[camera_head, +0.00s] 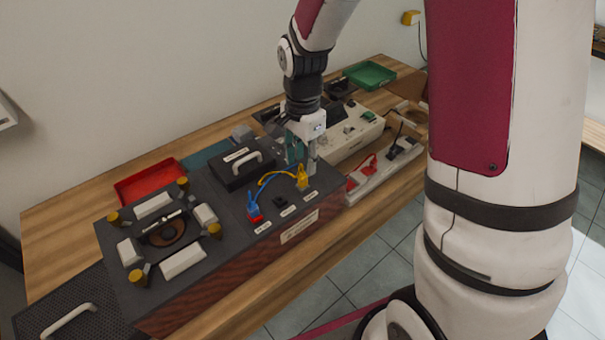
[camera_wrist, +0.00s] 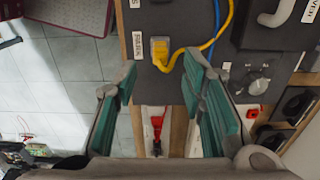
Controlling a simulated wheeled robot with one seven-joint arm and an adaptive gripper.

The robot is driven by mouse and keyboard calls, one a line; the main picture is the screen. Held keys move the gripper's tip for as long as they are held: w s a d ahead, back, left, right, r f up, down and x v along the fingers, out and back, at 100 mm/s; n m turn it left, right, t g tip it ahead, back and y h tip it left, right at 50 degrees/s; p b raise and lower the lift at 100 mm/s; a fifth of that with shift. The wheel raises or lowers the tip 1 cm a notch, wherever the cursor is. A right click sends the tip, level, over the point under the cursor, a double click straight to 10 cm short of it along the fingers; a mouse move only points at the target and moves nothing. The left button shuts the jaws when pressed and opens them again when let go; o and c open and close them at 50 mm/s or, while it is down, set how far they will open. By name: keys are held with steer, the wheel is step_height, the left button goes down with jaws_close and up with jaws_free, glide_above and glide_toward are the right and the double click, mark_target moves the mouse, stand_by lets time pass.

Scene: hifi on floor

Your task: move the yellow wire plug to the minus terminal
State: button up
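The yellow wire plug (camera_head: 302,178) stands at the right end of a row of terminals on the dark box top (camera_head: 226,213). It also shows in the wrist view (camera_wrist: 160,50), beyond and between my fingertips. Its yellow wire curves away from it. A blue plug (camera_head: 253,210) stands at the left end of the row, by a red base. A black terminal (camera_head: 281,202) with no plug in it sits between them. The terminal labels are too small to read, so I cannot tell which is minus. My gripper (camera_head: 301,163) is open and empty, pointing down just behind the yellow plug.
A black block with a handle (camera_head: 243,165) stands behind the terminals. A coil fixture (camera_head: 170,230) fills the box's left part. A cream instrument (camera_head: 350,135) and a power strip (camera_head: 375,172) lie to the right. A red tray (camera_head: 150,181) is at the back left.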

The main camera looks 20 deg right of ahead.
mark_target(303, 175)
steer(key=shift+f, duration=3.15)
jaws_close()
steer(key=shift+r+p, duration=0.4)
steer(key=shift+r, duration=0.25)
steer(key=shift+r+p, duration=0.8)
steer(key=shift+r, duration=0.85)
